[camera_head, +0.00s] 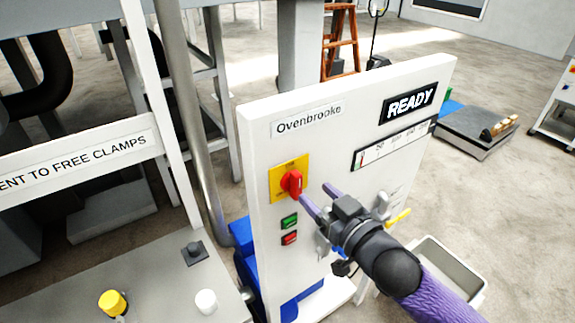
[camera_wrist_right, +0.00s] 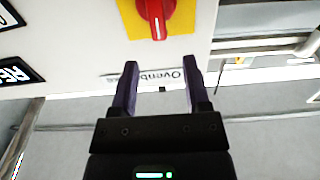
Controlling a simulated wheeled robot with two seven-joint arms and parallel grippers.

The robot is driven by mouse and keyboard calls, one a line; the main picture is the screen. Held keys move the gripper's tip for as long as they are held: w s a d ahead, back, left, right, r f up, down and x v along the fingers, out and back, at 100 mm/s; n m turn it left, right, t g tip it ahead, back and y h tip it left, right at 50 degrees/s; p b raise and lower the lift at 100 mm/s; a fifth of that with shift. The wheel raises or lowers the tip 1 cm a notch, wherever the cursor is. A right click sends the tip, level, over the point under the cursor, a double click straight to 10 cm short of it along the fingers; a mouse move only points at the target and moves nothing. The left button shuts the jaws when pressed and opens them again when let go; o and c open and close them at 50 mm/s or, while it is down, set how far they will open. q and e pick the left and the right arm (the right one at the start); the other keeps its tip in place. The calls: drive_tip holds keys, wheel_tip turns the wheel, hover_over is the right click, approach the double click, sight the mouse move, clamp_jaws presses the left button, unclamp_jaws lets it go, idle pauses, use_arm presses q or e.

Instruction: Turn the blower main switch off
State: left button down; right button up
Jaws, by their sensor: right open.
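The main switch is a red rotary knob (camera_head: 291,184) on a yellow plate (camera_head: 276,186), on the white panel labelled "Ovenbrooke" (camera_head: 306,119). In the head view its handle looks roughly upright. It also shows in the right wrist view, the red knob (camera_wrist_right: 157,18) on its yellow plate (camera_wrist_right: 183,20) at the top edge, partly cut off. My right gripper (camera_head: 315,194) is open and empty in front of the panel, just right of the knob. In the right wrist view its purple fingers (camera_wrist_right: 159,80) point toward the knob and appear apart from it. My left gripper is not in view.
Green (camera_head: 289,221) and red (camera_head: 290,238) buttons sit below the switch. A "READY" display (camera_head: 409,102) and a gauge (camera_head: 392,145) are on the panel's right. A grey bench with a yellow knob (camera_head: 112,302) and white cap (camera_head: 205,301) is at left. A grey bin (camera_head: 452,262) stands right.

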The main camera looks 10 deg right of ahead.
sight(300, 179)
drive_tip(key=x, duration=0.6)
drive_tip(key=shift+w, duration=0.15)
drive_tip(key=shift+f, duration=0.1)
clamp_jaws()
